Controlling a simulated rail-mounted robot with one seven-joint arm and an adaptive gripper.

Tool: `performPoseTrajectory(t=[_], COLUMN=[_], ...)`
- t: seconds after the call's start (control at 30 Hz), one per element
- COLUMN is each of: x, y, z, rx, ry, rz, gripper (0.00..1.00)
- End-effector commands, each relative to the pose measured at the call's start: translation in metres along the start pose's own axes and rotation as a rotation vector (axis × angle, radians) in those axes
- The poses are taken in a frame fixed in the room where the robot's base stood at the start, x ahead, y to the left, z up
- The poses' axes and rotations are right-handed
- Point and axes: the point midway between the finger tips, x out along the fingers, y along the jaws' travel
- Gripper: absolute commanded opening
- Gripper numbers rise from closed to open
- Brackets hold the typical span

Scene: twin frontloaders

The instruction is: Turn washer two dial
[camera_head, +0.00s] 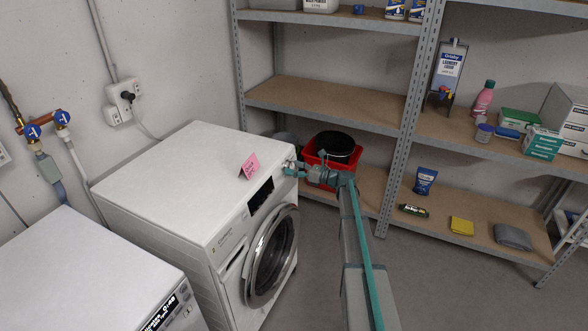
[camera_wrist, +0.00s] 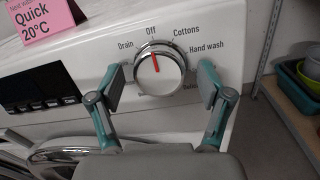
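The white washer (camera_head: 170,185) with a pink note stands left of my arm in the head view. Its round silver-rimmed dial (camera_wrist: 159,68) faces me in the wrist view, and its red pointer is up toward "Off". Labels around it read Drain, Off, Cottons and Hand wash; a lower right label is partly hidden by a finger. My gripper (camera_wrist: 163,86) is open, with one finger to each side of the dial and visible gaps. In the head view my gripper (camera_head: 294,168) is at the front panel's right end and hides the dial.
The pink note (camera_wrist: 45,17) reads "Quick 20°C"; it stands on the washer top (camera_head: 250,166). A dark display (camera_wrist: 38,87) is left of the dial. A second white washer (camera_head: 85,275) is nearer. Shelving (camera_head: 330,98) and a red basket (camera_head: 333,163) are behind my arm.

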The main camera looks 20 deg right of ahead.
Motion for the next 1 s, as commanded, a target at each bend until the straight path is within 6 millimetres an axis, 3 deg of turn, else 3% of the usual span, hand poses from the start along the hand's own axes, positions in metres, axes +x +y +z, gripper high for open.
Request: performPoseTrajectory(t=[0.03, 0.3, 0.33, 0.67, 1.0], x=[-0.0002, -0.0003, -0.0003, -0.0003, -0.0003], y=[0.0, -0.0001, -0.0001, -0.0009, -0.0022], z=[0.0, 0.0001, 0.0001, -0.001, -0.0027], rx=[0.0, 0.0, 0.0, -0.047, -0.265], ry=[0.0, 0.0, 0.0, 0.003, 0.015], rz=[0.0, 0.0, 0.0, 0.007, 0.044], gripper=[0.66, 0.21, 0.19, 0.19, 0.19])
